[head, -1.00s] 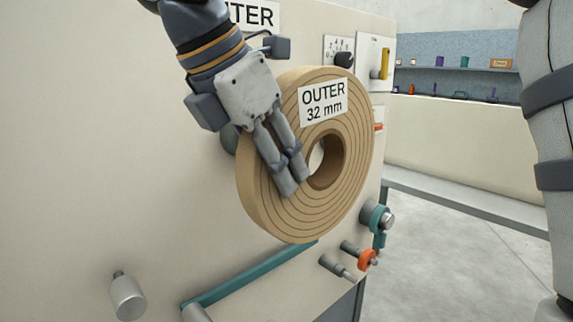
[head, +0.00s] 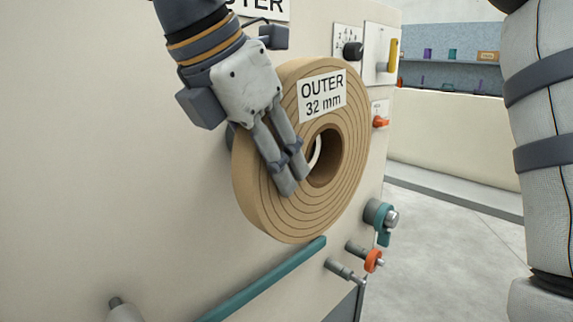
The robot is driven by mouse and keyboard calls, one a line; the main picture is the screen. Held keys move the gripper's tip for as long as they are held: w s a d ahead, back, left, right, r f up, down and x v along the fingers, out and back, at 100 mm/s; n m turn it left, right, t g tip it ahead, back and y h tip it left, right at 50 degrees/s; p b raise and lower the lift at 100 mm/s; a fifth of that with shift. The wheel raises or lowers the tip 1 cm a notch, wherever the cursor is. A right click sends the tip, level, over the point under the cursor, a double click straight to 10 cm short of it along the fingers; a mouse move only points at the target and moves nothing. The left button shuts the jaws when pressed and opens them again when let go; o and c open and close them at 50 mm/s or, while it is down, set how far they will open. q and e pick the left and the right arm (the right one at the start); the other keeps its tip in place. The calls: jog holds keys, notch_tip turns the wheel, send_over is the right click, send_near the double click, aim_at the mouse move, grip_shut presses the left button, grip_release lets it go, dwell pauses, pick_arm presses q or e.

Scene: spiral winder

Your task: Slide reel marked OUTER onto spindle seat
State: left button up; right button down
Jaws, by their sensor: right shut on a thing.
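The tan reel (head: 345,195) with the white label OUTER 32 mm (head: 322,95) stands upright in front of the cream machine panel, its face turned to the right. My right gripper (head: 290,180) is shut on the reel's left side, its fingers lying across the face up to the central hole. A pale strip shows inside the hole. A dark grey rounded part shows behind the reel's left edge. The spindle seat is hidden by the reel, so I cannot tell whether the reel is on it. My left gripper is out of view.
The panel (head: 90,170) carries a black knob (head: 353,51), a yellow handle (head: 393,55) and an orange switch (head: 380,122). Below the reel are a teal bar (head: 265,282), a teal lever (head: 384,225) and an orange-collared peg (head: 373,260). Open floor lies to the right.

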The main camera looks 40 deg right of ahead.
jog(key=w, duration=0.8)
jog(key=shift+w+a, duration=0.2)
jog(key=shift+a, duration=0.15)
jog(key=shift+f, duration=0.1)
jog(key=c, duration=1.1)
grip_release()
jog(key=shift+f, duration=0.1)
jog(key=v, duration=1.2)
